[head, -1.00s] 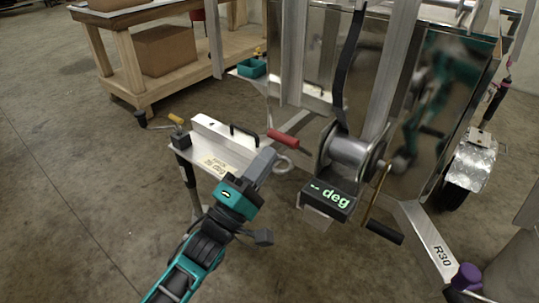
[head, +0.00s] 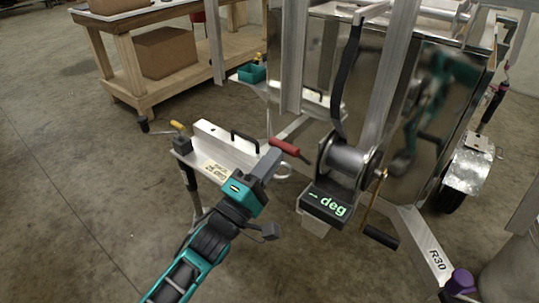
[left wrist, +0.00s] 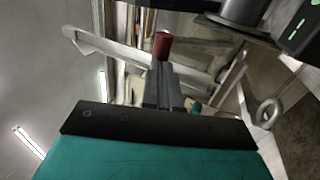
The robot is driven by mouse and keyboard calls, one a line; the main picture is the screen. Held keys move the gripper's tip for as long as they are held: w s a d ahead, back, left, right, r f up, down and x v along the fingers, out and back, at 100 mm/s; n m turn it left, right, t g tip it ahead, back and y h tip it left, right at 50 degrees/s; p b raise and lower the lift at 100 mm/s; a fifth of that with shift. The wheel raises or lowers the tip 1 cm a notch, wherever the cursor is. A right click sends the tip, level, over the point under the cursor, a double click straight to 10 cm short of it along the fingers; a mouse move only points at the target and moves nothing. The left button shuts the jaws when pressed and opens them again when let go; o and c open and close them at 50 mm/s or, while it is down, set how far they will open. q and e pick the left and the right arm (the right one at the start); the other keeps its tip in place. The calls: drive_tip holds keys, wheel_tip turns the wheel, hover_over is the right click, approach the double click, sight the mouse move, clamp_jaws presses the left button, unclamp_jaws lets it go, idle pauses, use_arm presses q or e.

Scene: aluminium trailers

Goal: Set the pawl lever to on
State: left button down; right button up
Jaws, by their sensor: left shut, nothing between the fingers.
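The pawl lever is a short bar with a red grip (head: 284,147), pointing left from the winch (head: 346,162) on the trailer's front. My left gripper (head: 273,156) is shut and empty, with its tips at the left underside of the red grip. In the left wrist view the red grip (left wrist: 162,45) appears just past the fingertips (left wrist: 162,84). I cannot tell whether they touch. The lever's inner end meets the winch side and is hard to make out. My right gripper is not in view.
A dark box reading "deg" (head: 326,204) sits below the winch. A crank with a black handle (head: 381,236) hangs at its right. A small stand (head: 216,167) with a silver beam and black handle is left of the winch. A wooden workbench (head: 138,80) stands behind.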

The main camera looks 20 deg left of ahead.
sight(278, 142)
use_arm(q)
drive_tip(key=r+p, duration=0.1)
drive_tip(key=p, duration=0.1)
drive_tip(key=w+r+g+p, duration=0.1)
drive_tip(key=p, duration=0.1)
drive_tip(key=r+g+p, duration=0.1)
drive_tip(key=p, duration=0.2)
drive_tip(key=shift+w+d+y, duration=0.3)
drive_tip(key=shift+w, duration=0.05)
drive_tip(key=shift+w+d+r+p, duration=0.1)
drive_tip(key=shift+w+r+p, duration=0.15)
drive_tip(key=shift+p, duration=0.2)
drive_tip(key=p+x, duration=0.1)
drive_tip(key=x, duration=0.7)
drive_tip(key=shift+r, duration=0.35)
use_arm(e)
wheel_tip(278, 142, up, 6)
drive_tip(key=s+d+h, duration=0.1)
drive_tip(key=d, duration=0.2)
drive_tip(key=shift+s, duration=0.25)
use_arm(q)
drive_tip(key=shift+r, duration=0.15)
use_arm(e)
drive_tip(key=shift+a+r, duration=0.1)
